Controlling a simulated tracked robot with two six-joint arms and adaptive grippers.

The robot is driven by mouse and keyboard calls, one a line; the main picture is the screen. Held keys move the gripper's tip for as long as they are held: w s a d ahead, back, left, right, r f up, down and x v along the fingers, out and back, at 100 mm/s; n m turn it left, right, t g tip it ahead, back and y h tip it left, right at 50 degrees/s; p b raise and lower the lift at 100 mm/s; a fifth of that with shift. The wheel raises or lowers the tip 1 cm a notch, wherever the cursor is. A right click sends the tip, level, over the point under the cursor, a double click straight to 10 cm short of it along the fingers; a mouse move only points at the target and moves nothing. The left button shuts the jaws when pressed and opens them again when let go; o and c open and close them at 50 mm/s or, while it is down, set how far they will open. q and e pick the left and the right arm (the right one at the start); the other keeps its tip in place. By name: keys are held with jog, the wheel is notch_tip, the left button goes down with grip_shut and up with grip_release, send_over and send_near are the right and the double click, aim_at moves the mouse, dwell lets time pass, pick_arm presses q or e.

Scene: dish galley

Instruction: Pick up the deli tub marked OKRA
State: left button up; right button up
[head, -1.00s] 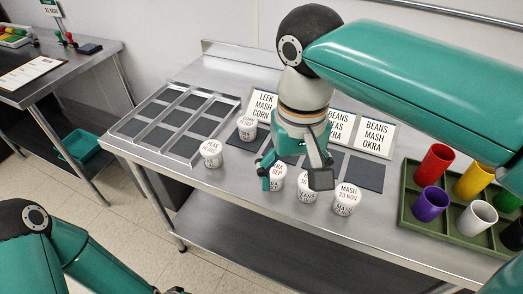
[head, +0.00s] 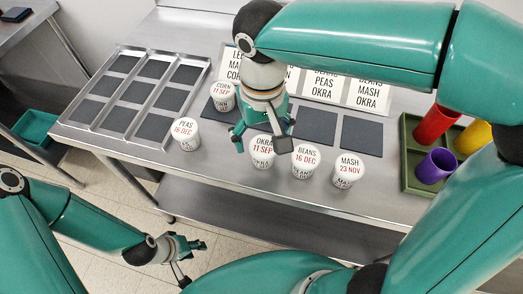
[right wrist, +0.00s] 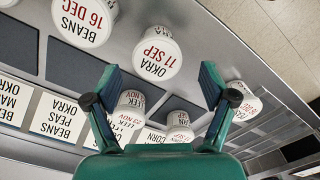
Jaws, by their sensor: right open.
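The white OKRA deli tub (head: 262,155), dated 11 SEP, stands upright on the steel table in the front row. My right gripper (head: 261,141) is open and empty just behind and above it. In the right wrist view the OKRA tub (right wrist: 157,55) shows between the fingertips of the right gripper (right wrist: 160,75), which do not close on it; whether they touch it I cannot tell. My left gripper (head: 192,262) is low at the front, off the table edge, with its fingers apart and empty.
The BEANS tub (head: 305,163) stands close right of OKRA, then the MASH tub (head: 348,172). The PEAS tub (head: 186,134) and CORN tub (head: 223,97) are left. A LEEK tub (right wrist: 131,107) is behind. Label cards, a divided tray (head: 113,131) and a cup crate (head: 409,176) surround them.

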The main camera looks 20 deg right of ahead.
aim_at(263, 145)
jog(key=shift+w+d+f, duration=0.1)
jog(key=shift+w+f, duration=0.05)
jog(key=shift+f, duration=1.6)
jog(key=shift+w+d+f, duration=0.1)
jog(key=shift+f, duration=1.6)
jog(key=c, duration=1.2)
